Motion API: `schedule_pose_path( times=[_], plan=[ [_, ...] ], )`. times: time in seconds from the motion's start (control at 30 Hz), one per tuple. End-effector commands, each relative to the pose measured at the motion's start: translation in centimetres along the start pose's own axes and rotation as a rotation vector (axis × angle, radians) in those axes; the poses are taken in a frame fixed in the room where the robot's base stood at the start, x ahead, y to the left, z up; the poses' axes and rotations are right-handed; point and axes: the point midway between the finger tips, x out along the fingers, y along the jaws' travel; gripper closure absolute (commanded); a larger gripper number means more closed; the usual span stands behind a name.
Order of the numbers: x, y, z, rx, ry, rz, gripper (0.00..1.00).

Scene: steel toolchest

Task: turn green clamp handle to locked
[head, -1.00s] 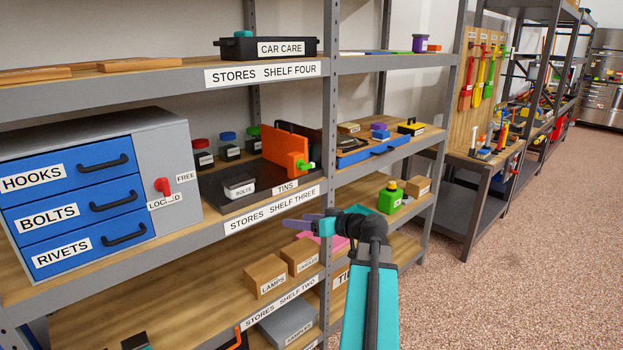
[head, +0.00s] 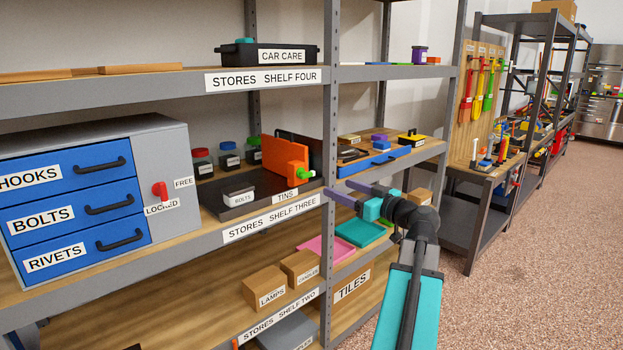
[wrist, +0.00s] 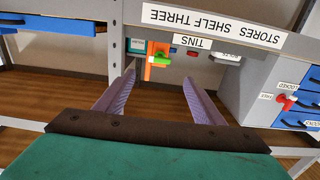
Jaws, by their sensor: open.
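The green clamp handle (head: 304,174) sticks out from the front of an orange clamp block (head: 280,157) at the right end of the dark tray on shelf three. In the wrist view, which is upside down, the green handle (wrist: 159,60) shows on the orange block (wrist: 151,71), beyond my fingertips. No locked or free label is readable beside it. My gripper (head: 338,188) is open and empty, in front of the shelf and to the right of the handle. Its two purple fingers point toward the shelf, apart from the handle; in the wrist view they spread wide (wrist: 158,80).
A grey chest (head: 168,160) with blue drawers and a red handle (head: 160,190), labelled FREE and LOCKED, stands left. The dark tray (head: 250,203) holds a BOLTS box. A steel upright (head: 331,120) stands just right of the clamp. The aisle floor (head: 530,240) is clear.

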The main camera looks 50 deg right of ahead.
Motion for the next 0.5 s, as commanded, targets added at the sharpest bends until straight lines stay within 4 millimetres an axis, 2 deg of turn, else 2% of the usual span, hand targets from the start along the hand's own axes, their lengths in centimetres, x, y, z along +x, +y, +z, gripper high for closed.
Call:
schedule_pose_path(
  times=[0.27, 0.5],
  plan=[
    [2.2, 0.0, 0.0, 0.001, -0.001, -0.002, 0.38],
    [5.5, 0.0, 0.0, 0.001, -0.001, -0.003, 0.38]
  ],
)
